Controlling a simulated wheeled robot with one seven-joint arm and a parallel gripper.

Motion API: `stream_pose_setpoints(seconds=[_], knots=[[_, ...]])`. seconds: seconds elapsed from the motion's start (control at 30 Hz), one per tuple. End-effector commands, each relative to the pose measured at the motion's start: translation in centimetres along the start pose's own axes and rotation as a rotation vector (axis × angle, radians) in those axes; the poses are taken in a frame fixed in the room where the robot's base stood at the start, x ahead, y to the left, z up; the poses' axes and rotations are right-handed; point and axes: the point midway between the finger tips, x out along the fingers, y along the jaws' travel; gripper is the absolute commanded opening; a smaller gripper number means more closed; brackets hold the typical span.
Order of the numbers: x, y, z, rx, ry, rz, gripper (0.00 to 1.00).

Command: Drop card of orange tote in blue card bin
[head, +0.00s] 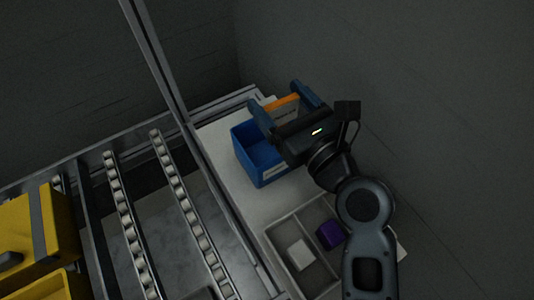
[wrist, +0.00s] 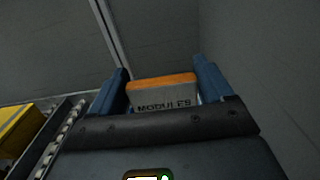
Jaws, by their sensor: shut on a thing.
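My gripper (head: 281,102) is shut on a card with an orange top edge (head: 284,103). In the wrist view the card (wrist: 162,92) sits between the two blue fingers (wrist: 162,86), a finger at each side edge, and its pale face reads "MODULES". The blue card bin (head: 251,150) stands open on the pale table, with a white label on its near side. In the head view my gripper overlaps the bin's upper right part and hides some of its rim. How high the card is above the bin I cannot tell. The orange tote is not identifiable in view.
A grey divided tray (head: 285,267) holds a white block (head: 301,254) and a purple block (head: 330,235). A metal post (head: 156,62) and roller rails (head: 182,195) are left of the bin. Yellow containers (head: 30,235) are at far left. A dark wall is behind.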

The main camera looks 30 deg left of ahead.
Motion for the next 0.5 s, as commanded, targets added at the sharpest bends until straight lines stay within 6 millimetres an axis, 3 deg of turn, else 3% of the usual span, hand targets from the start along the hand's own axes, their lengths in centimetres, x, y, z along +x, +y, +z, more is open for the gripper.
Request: stream_pose_setpoints(seconds=[0.1, 0.37, 0.4, 0.5], knots=[[0.00, -0.02, -0.89, -0.001, -0.001, 0.000, 0.51], [0.00, -0.02, -0.78, 0.000, -0.001, -0.001, 0.51], [0.00, -0.02, -0.79, 0.000, -0.001, -0.001, 0.81], [0.00, -0.02, -0.79, 0.000, -0.001, 0.000, 0.91]])
